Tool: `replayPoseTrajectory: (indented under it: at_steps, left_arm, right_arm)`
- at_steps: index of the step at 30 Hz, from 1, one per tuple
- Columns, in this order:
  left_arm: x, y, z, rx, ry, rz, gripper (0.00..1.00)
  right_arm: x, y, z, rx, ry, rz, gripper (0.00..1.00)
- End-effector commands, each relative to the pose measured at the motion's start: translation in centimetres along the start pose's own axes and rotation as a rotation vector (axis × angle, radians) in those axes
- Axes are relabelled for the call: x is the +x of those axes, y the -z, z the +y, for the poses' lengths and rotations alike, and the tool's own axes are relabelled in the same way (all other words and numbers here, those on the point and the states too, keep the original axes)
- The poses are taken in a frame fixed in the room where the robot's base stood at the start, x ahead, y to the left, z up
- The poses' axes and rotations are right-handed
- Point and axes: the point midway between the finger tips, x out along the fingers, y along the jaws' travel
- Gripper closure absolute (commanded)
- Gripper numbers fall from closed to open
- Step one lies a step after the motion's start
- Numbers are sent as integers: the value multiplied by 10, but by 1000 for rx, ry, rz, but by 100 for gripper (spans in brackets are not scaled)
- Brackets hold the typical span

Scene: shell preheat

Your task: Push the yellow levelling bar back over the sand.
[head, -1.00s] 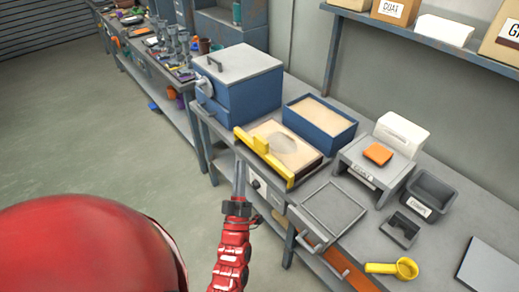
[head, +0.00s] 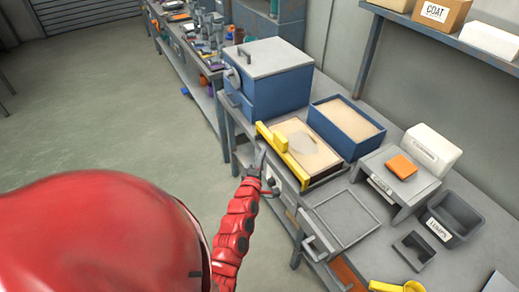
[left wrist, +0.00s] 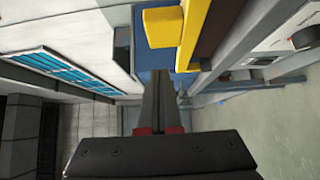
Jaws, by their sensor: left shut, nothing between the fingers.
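The yellow levelling bar (head: 296,168) lies along the front edge of the sand tray (head: 331,171), with a raised yellow block (head: 280,143) on it. Pale sand (head: 322,150) with a greyish patch in the middle shows behind the bar. My left gripper (head: 261,152) is shut and empty, in front of the bar and close to it; I cannot tell whether they touch. In the left wrist view the shut fingers (left wrist: 160,92) point toward the yellow bar (left wrist: 194,32) and its block (left wrist: 163,27). My right gripper is not in view.
A blue lidded box (head: 265,85) stands left of the tray and an open blue bin (head: 344,122) behind it. To the right are an empty grey tray (head: 340,218), a grey stand (head: 383,183) with an orange block (head: 401,167), and a dark bin (head: 452,218).

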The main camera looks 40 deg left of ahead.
Motion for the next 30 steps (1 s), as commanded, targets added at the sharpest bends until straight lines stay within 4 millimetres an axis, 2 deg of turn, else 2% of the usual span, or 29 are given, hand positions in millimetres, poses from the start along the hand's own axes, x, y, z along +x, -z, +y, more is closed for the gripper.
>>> replayPoseTrajectory:
  at_steps: [4,10,30]
  left_arm:
    - [28,-1,1,3,3,-3,100]
    - [45,-21,0,1,5,-2,100]
    - [54,-31,-2,2,2,0,100]
  right_arm:
    - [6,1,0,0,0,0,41]
    - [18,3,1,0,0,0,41]
    - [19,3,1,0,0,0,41]
